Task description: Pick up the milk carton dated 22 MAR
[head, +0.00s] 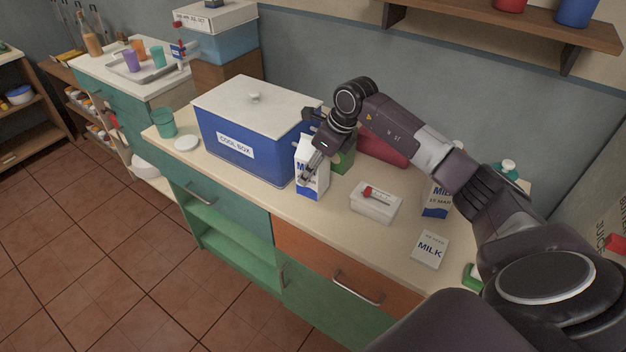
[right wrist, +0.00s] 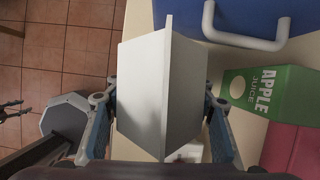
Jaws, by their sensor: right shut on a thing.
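My right gripper (head: 314,164) is shut on a white and blue milk carton (head: 312,185), upright in front of the cool box's right end. The carton's plain white side (right wrist: 150,90) fills the middle of the right wrist view between the fingers (right wrist: 160,120). Its date is not readable, and I cannot tell whether its base touches the counter. A second milk carton (head: 436,203) stands farther right, partly behind my arm; its small date looks like 15 MAR. My left gripper (right wrist: 12,109) seems to show small at the left edge of the right wrist view, fingers apart and empty.
The blue cool box (head: 221,141) stands left of the held carton. A green apple juice carton (right wrist: 268,92) is close on its other side. A white tub (head: 373,207) and a white MILK note (head: 430,250) lie to the right. The counter's front edge is near.

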